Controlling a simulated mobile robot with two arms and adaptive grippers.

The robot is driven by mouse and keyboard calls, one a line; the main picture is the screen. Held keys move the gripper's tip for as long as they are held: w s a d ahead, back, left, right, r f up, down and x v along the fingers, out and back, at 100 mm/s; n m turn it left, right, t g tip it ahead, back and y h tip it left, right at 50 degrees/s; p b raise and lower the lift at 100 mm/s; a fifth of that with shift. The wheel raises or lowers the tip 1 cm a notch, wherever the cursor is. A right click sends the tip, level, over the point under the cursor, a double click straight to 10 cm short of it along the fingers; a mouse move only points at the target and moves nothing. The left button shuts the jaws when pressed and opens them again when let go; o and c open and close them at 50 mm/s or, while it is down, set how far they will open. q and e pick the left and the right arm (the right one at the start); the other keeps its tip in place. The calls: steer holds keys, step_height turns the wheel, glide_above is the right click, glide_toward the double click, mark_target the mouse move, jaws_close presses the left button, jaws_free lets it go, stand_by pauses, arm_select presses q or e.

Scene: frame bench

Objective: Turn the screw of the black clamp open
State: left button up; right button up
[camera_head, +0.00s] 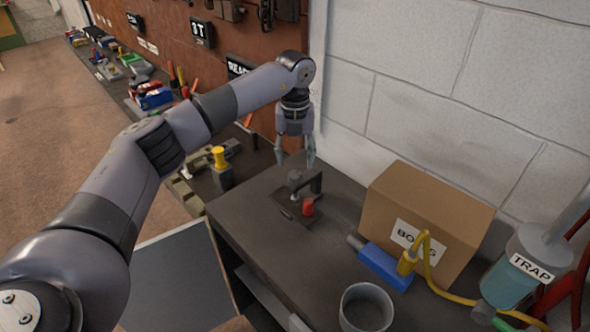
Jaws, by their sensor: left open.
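My left arm reaches in from the left, and its gripper (296,158) points down with its fingers apart and empty. It hangs above a dark fixture on the bench that looks like the black clamp (314,183). The fixture has a flat dark base, a black bracket, a small grey upright part (295,181) and a red knob (308,207). The fingertips appear above the fixture, and no contact is visible. I cannot tell which part is the screw or how far it is turned. My right gripper is out of view.
The dark bench (270,236) has clear room in front of the clamp. A yellow-topped object (221,168) is at left.

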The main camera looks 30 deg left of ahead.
mark_target(295, 173)
arm_select(q)
step_height(295, 173, up, 6)
stand_by(0.7)
